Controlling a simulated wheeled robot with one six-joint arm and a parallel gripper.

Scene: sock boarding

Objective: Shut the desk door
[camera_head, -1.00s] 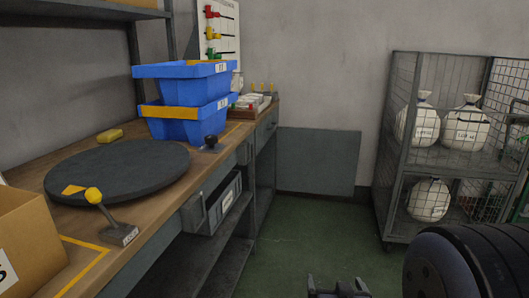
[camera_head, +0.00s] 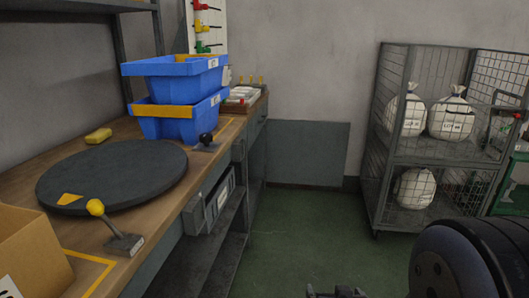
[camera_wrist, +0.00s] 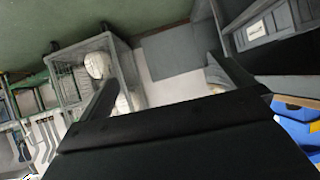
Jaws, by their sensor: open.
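The desk door looks to be the flat grey panel (camera_head: 305,153) at the far end of the desk. It stands out square to the desk front, swung open, near the back wall. It also shows in the wrist view (camera_wrist: 172,52), beyond and between the fingers. The desk (camera_head: 100,247) has a wooden top and grey front, running along the left. My gripper (camera_head: 337,292) shows only at the bottom edge of the head view. In the wrist view its two fingers (camera_wrist: 158,76) are spread apart and nothing is between them. It is apart from the door.
A wire cage cart (camera_head: 376,180) with white bundles stands on the right. A grey drawer or bin (camera_head: 213,203) sits in the desk front. Blue crates (camera_head: 180,88), a dark turntable (camera_head: 110,175) and a yellow-knobbed lever (camera_head: 96,207) are on the desk. Green floor (camera_head: 290,235) between is clear.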

